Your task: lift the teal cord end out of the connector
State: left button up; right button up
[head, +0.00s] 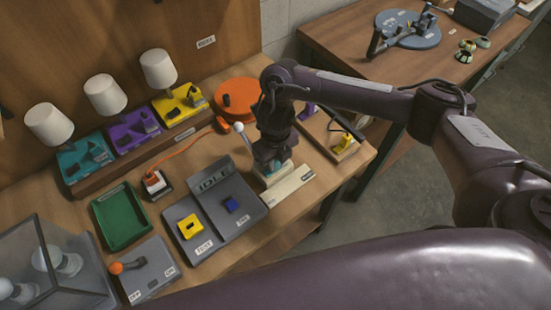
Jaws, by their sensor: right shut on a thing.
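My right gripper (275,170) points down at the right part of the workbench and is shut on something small. A bit of teal (286,168) shows right at its fingertips, which fits the teal cord end, but the fingers hide most of it. Below and in front lies a cream block with a label (288,187), perhaps the connector's base. I cannot tell whether the teal piece is still seated in it or clear of it. My left gripper is not in view.
A white-tipped lever (239,127) stands close to the gripper. A wooden block with a yellow part (346,141) sits to the right, near the bench edge.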

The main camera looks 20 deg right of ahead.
grip_shut()
jog(key=shift+r+p, duration=0.8)
jog(key=shift+r, duration=0.1)
jog(key=shift+r+p, duration=1.05)
jog(key=shift+r, duration=0.1)
notch_tip(320, 180, up, 4)
jog(key=p, duration=0.3)
jog(key=shift+p, duration=0.4)
